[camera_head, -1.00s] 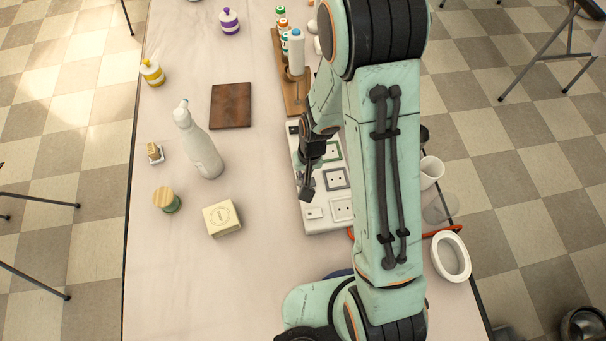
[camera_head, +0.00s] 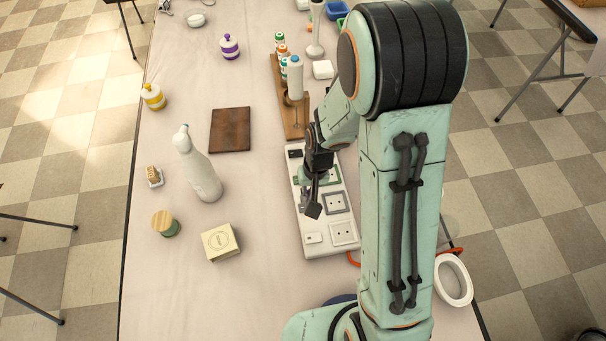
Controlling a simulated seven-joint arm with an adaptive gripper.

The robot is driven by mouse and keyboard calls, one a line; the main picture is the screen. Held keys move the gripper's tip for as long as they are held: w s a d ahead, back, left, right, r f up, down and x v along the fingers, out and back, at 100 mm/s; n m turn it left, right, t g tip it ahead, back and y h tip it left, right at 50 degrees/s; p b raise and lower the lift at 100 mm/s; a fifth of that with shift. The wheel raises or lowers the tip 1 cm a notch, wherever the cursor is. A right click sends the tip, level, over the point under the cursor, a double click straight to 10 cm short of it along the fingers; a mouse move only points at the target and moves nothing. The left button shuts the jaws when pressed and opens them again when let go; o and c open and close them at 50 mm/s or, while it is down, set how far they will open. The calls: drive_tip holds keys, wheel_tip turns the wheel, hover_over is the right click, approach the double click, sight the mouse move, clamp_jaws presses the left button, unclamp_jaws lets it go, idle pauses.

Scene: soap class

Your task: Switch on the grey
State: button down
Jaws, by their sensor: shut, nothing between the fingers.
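A long white power strip (camera_head: 320,250) lies on the table. It has a column of sockets on its right side: one framed green (camera_head: 331,176), one framed dark grey (camera_head: 335,203) and a white one (camera_head: 343,233). On its left side a black piece (camera_head: 294,153) shows at the far end and a white switch (camera_head: 314,238) at the near end. My gripper (camera_head: 313,209) is shut and empty, pointing down over the strip's left side beside the grey-framed socket. It hides whatever switch is there. I cannot tell whether it touches the strip.
A wooden board (camera_head: 290,122) with several bottles stands just beyond the strip. To the left are a spray bottle (camera_head: 198,168), a cream box (camera_head: 220,242), a wooden-lidded jar (camera_head: 166,223) and a brown board (camera_head: 230,130). Table between these and the strip is clear.

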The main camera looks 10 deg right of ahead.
wheel_tip(320, 180, up, 11)
drive_tip(key=a, duration=0.1)
drive_tip(key=shift+a, duration=0.15)
idle(0.4)
wheel_tip(320, 180, up, 6)
drive_tip(key=t, duration=0.2)
hover_over(301, 207)
drive_tip(key=s+d+n+g, duration=0.1)
drive_tip(key=s+d+g, duration=0.1)
drive_tip(key=s, duration=1.3)
drive_tip(key=shift+s+d+r+h, duration=0.25)
drive_tip(key=shift+s+d+h, duration=0.05)
drive_tip(key=shift+s+d, duration=0.05)
idle(1.3)
